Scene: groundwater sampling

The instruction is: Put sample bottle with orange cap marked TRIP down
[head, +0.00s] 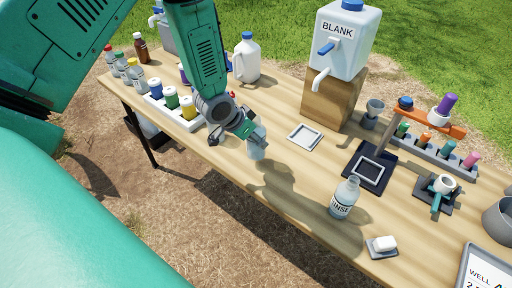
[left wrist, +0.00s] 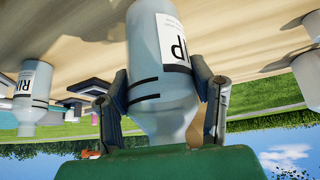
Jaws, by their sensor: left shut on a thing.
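My left gripper (head: 240,128) is shut on a pale, translucent bottle (head: 257,148) over the front part of the wooden table. In the left wrist view the same bottle (left wrist: 160,60) sits between the two dark fingers. Part of its white label shows, with a "P" and black rings on the body. Its neck is towards the gripper and its base towards the table. The cap is hidden, so I cannot see its colour. A shadow lies right of the bottle; contact with the table is unclear. My right gripper is not in view.
A square white-rimmed tray (head: 305,137) lies right of the bottle. A RINSE bottle (head: 345,198) stands further right. A white rack (head: 172,112) with capped bottles is at left. The BLANK container (head: 345,45) stands behind on a wooden block (head: 334,98).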

